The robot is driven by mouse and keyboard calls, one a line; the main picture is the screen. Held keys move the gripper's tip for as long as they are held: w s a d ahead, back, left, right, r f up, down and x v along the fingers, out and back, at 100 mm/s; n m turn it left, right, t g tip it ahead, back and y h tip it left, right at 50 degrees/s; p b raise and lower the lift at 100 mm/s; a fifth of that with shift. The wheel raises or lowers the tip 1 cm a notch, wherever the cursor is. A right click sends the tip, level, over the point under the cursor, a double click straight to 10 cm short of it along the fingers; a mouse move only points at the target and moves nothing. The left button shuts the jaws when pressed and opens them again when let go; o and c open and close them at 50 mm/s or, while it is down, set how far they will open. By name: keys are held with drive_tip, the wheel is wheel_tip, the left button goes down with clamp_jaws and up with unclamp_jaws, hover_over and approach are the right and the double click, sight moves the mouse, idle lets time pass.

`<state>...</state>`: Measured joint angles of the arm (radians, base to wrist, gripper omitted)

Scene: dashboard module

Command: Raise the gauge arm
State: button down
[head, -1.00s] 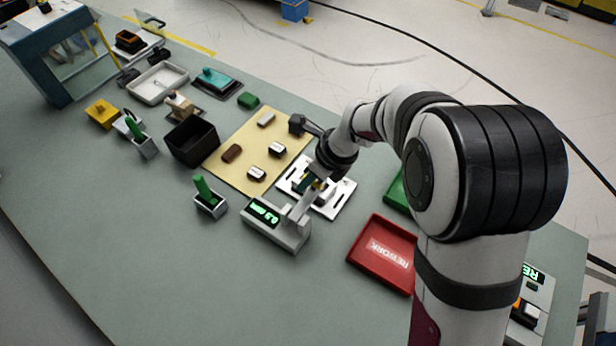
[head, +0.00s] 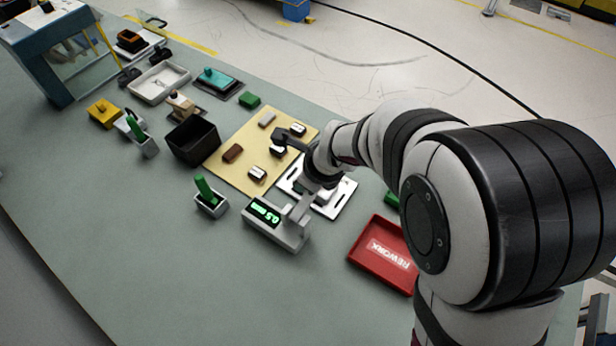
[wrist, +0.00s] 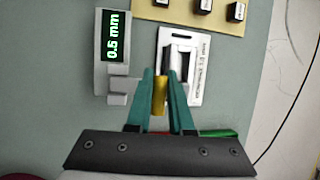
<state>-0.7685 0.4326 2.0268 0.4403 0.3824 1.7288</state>
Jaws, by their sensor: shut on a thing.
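The gauge (head: 264,226) is a pale grey device on the table, left of the white slotted plate (head: 341,198). Its lit green display (wrist: 113,38) reads 0.5 mm in the wrist view. A pale bracket (wrist: 120,88) projects from its lower end towards my gripper (wrist: 161,80). My gripper's teal fingers are shut on a narrow yellow piece (wrist: 160,92) over the plate's near end. I cannot tell whether this piece is the gauge arm or how it joins the gauge. In the head view my wrist hides most of the fingers.
A tan mat (head: 232,175) with several small blocks lies beyond the plate. A red REWORK tray (head: 380,256) stands at the right. A black bin (head: 192,140) and a holder with a green handle (head: 209,196) are at the left. The table in front is clear.

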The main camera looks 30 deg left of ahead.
sight(291, 215)
drive_tip(key=shift+s+r+t, duration=0.2)
drive_tip(key=shift+s+t, duration=0.1)
drive_tip(key=shift+s+r, duration=0.2)
drive_tip(key=shift+s, duration=0.25)
drive_tip(key=shift+s+r, duration=0.2)
drive_tip(key=shift+s, duration=0.25)
drive_tip(key=shift+s+r, duration=0.2)
drive_tip(key=shift+s, duration=1.35)
drive_tip(key=shift+s+d+f, duration=0.1)
drive_tip(key=shift+s, duration=0.05)
drive_tip(key=c, duration=0.8)
unclamp_jaws()
